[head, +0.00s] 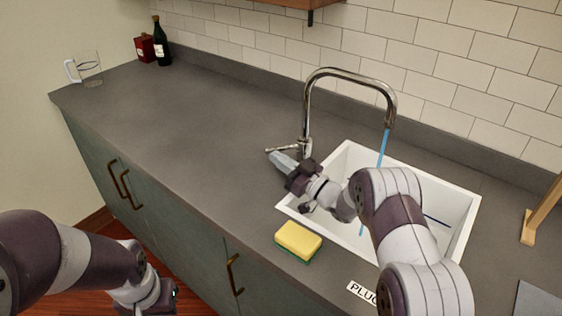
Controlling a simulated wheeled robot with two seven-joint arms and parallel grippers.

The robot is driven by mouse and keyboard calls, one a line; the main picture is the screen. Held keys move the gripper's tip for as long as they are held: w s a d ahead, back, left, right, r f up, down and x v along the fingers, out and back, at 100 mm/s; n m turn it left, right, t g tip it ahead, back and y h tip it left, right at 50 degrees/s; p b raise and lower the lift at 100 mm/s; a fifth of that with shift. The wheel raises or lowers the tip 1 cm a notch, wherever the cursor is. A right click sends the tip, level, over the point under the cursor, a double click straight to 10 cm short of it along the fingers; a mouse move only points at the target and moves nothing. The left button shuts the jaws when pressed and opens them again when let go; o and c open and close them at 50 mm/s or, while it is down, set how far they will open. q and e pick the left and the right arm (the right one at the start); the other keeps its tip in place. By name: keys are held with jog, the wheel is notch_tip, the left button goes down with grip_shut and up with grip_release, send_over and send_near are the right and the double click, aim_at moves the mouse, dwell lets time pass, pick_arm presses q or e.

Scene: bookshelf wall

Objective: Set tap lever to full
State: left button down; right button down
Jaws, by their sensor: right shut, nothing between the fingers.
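The chrome tap (350,74) arches over the white sink (466,228), and a thin blue stream of water (384,148) falls from its spout into the basin. The tap lever (281,148) sticks out to the left from the tap's base. My right gripper (272,156) is shut and empty, its fingertips just below the lever's outer end; I cannot tell whether they touch it. My right arm covers part of the sink. My left arm is at the lower left, low in front of the cabinets; its gripper's fingers are not visible.
A yellow and green sponge (298,240) lies on the counter in front of the sink. A glass mug (88,68), a dark bottle (160,42) and a red box (145,48) stand at the far left. The grey counter (190,125) left of the tap is clear.

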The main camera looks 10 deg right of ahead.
jog(key=b+v, duration=0.1)
jog(key=v, duration=1.1)
jog(key=shift+s+d, duration=0.25)
